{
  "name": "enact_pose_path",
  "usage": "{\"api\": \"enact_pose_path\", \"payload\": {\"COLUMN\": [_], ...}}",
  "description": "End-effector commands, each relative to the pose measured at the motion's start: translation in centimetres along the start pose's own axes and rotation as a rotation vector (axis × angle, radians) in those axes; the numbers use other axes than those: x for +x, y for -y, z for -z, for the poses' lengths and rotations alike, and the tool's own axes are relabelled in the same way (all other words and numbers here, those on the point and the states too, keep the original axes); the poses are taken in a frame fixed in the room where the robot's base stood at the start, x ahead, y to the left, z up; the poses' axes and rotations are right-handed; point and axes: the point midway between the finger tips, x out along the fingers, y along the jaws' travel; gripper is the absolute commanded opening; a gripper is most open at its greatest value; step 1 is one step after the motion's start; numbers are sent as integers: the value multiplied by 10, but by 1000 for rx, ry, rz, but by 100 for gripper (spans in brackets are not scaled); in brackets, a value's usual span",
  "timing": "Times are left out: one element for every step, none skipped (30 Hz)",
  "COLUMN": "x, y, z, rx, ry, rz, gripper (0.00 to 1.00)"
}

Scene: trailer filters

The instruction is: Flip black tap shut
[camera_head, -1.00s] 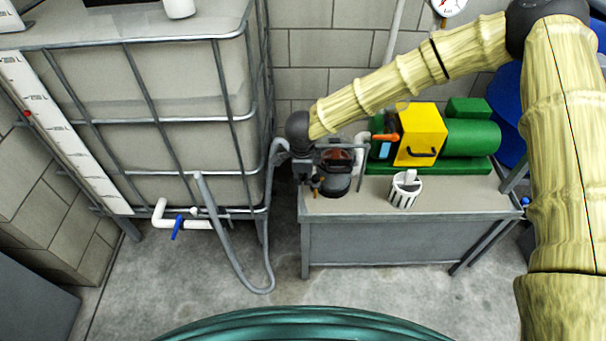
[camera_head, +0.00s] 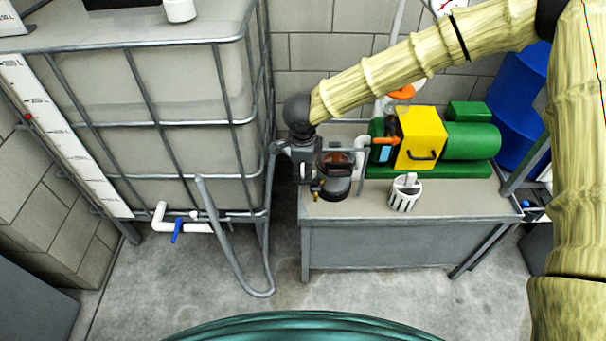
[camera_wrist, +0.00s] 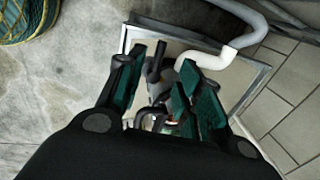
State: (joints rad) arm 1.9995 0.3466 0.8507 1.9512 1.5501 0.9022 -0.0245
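My gripper (camera_wrist: 155,88) is open, its two green-padded fingers apart in the wrist view. A dark lever-like part (camera_wrist: 155,62), which looks like the black tap, shows between the fingers and is not visibly gripped. Its exact angle and any contact are hard to tell. In the head view my gripper (camera_head: 304,170) points down at the bench's left end, beside the filter with a dark bowl (camera_head: 336,178). A small orange-yellow tap (camera_head: 317,192) sits by the bowl. I cannot make out the black tap in the head view.
A green pump with a yellow cover (camera_head: 421,137) and a white slotted cup (camera_head: 404,196) stand on the grey bench (camera_head: 400,240). A caged tank (camera_head: 170,110) with a blue-handled valve (camera_head: 177,230) is at left. A grey hose (camera_head: 237,264) hangs between them.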

Motion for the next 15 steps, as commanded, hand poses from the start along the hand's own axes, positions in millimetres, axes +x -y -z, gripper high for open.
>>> {"api": "enact_pose_path", "payload": {"x": [-10,-15,-21,-25,-30,-35,-38,-41,-44,-46,-48,-50,-51,-52,-52], "y": [1,1,0,0,0,0,1,0,0,0,0,0,0,0,0], "z": [0,0,0,0,0,0,0,0,0,0,0,0,0,0,0], "rx": [1,0,-1,-1,-1,-1,-1,0,0,0,1,1,1,0,0], "ry": [1,0,0,0,-1,0,0,0,0,0,0,0,0,0,0], "rz": [2,2,2,1,1,2,2,1,0,0,0,0,0,0,0], "gripper": [36,36,36,36,36,36,36,36,36,36,36,36,36,36,36]}}
